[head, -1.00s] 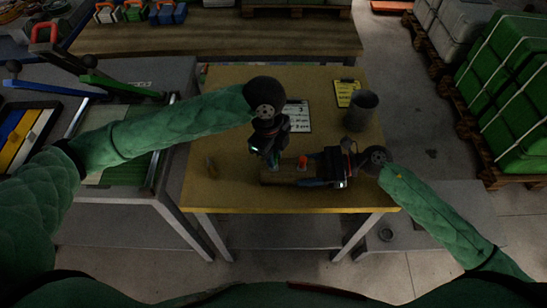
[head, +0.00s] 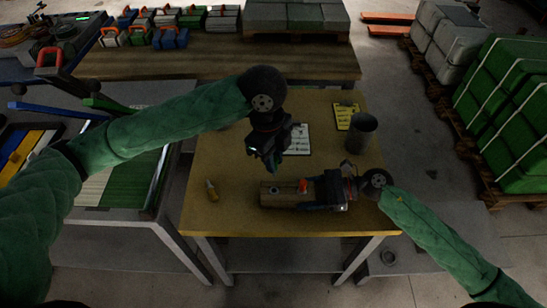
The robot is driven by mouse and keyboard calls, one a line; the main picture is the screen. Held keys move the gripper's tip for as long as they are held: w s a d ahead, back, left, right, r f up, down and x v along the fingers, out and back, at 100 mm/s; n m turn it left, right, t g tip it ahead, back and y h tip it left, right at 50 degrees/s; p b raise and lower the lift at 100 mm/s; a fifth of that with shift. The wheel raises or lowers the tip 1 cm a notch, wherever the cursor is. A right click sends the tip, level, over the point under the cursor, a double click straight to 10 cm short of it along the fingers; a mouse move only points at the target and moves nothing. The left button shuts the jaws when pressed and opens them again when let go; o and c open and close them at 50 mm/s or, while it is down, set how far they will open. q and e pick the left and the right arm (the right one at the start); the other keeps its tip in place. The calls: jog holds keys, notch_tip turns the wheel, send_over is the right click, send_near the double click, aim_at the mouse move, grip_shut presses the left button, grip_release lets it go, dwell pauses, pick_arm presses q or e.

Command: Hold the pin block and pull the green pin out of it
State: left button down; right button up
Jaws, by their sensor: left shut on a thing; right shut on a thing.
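The wooden pin block (head: 285,200) lies on the yellow table, with a red-orange pin (head: 303,186) upright in it. A small dark spot, like a hole, shows in its top to the left of that pin. My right gripper (head: 318,192) is shut on the right end of the block. My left gripper (head: 272,167) is shut above the block's left part, with a gap below its fingertips. The green pin is too small and dark to make out between those fingers; none stands in the visible top of the block.
The yellow table (head: 235,165) also carries a small orange-yellow item (head: 211,190) at left, a dark grey cup (head: 361,133), a yellow sheet (head: 346,115) and a white sheet (head: 299,139) behind. The table's front left is clear.

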jog(key=o, duration=1.3)
pick_arm(q)
jog(key=shift+f, duration=0.1)
pick_arm(e)
jog(key=shift+d, duration=0.1)
pick_arm(q)
jog(key=shift+f+b, duration=1.6)
jog(key=shift+b, duration=0.1)
pick_arm(e)
jog(key=shift+v, duration=3.7)
pick_arm(q)
jog(key=shift+f, duration=0.3)
pick_arm(e)
jog(key=shift+d+r, duration=0.15)
jog(key=shift+d, duration=0.5)
